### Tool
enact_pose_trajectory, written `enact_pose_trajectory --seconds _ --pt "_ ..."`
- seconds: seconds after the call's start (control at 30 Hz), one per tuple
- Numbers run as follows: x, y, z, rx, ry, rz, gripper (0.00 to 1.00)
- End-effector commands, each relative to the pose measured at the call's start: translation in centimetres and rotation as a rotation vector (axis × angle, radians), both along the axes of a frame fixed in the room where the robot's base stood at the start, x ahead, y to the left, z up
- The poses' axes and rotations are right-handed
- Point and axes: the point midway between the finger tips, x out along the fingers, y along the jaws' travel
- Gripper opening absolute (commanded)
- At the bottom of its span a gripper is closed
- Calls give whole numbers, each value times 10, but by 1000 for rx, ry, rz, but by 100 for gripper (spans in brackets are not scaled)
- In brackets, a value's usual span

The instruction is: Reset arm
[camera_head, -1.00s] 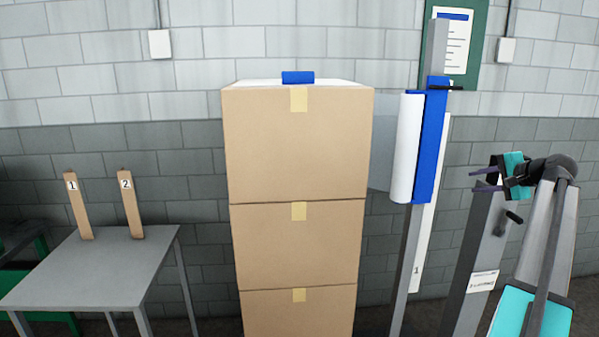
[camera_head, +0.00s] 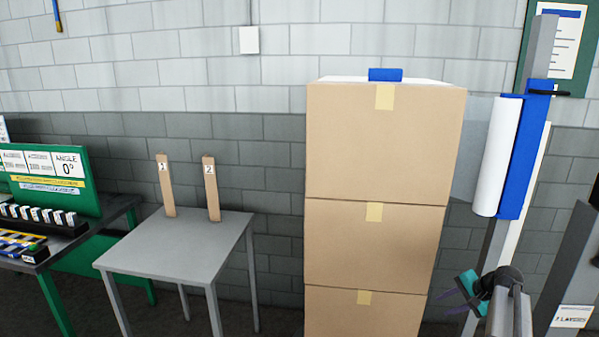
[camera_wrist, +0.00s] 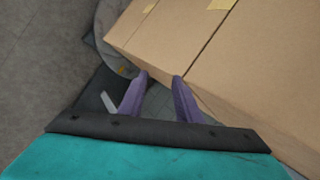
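My gripper (camera_head: 455,299) is low at the bottom right of the head view, at the right of the stack of cardboard boxes. In the wrist view its two purple fingers (camera_wrist: 157,95) stand apart with nothing between them. The fingers point down toward the grey floor, with the cardboard boxes (camera_wrist: 245,75) close on the right. From the wrist view I cannot tell whether a finger touches the box.
Taped cardboard boxes (camera_head: 375,240) stand stacked, with a blue item (camera_head: 385,75) on top. A blue and white column fixture (camera_head: 525,150) stands at the right. A grey table (camera_head: 180,247) holds two numbered wooden blocks. A green workbench (camera_head: 75,250) is at the far left.

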Motion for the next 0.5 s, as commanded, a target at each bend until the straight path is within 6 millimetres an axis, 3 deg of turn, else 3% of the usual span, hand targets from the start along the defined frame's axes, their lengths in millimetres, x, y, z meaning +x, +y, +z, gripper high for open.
enact_pose_trajectory --seconds 0.03,0.1,0.27,0.5 --pt "-4 21 -21 -2 26 31 31" --pt "-9 45 -47 -10 59 76 31" --pt "-25 98 -102 -30 135 177 31" --pt "-63 175 -176 -62 247 341 31"
